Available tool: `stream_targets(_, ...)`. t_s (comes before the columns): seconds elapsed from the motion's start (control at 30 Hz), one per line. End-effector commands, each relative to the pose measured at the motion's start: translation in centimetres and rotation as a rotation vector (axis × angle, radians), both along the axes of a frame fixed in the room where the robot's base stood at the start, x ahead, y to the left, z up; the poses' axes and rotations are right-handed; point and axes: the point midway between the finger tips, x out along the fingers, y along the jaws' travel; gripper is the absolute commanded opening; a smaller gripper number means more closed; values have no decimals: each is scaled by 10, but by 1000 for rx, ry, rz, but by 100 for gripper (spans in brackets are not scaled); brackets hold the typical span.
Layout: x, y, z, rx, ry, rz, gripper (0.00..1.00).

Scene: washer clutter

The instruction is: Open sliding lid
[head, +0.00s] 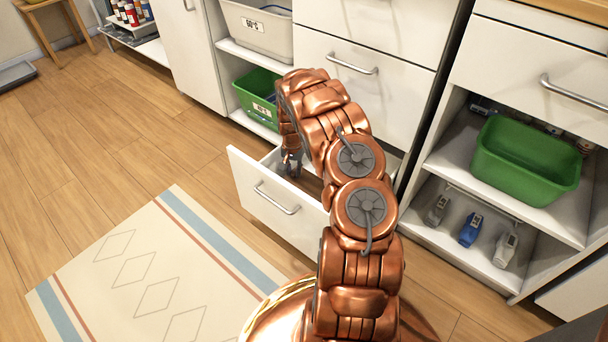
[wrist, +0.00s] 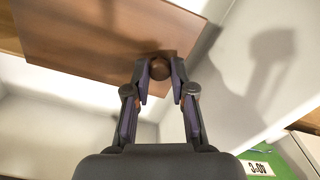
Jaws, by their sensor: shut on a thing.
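The sliding lid (wrist: 90,45) is a flat brown wooden board in the upper left of the wrist view, with a round brown knob (wrist: 161,66) near its edge. My gripper (wrist: 160,80) has its two fingertips on either side of the knob and is shut on it. In the head view my gripper (head: 291,160) reaches down into the pulled-out white drawer (head: 255,192). A bit of brown lid (head: 311,184) shows inside the drawer, and my arm hides most of it. Pale open space (wrist: 60,120) shows beside the lid in the wrist view.
A green bin (head: 258,98) stands on the shelf just behind the drawer. A pale bin (head: 258,28) is above it. Another green tub (head: 525,160) and several bottles (head: 471,230) sit on shelves to the right. A striped rug (head: 150,275) lies in front.

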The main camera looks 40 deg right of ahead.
Motion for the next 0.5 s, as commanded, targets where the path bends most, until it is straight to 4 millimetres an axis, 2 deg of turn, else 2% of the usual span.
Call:
stream_targets(0.2, 13, 1, 0, -2, 1, -4, 0)
stream_targets(0.5, 14, 0, 0, -3, 1, -5, 0)
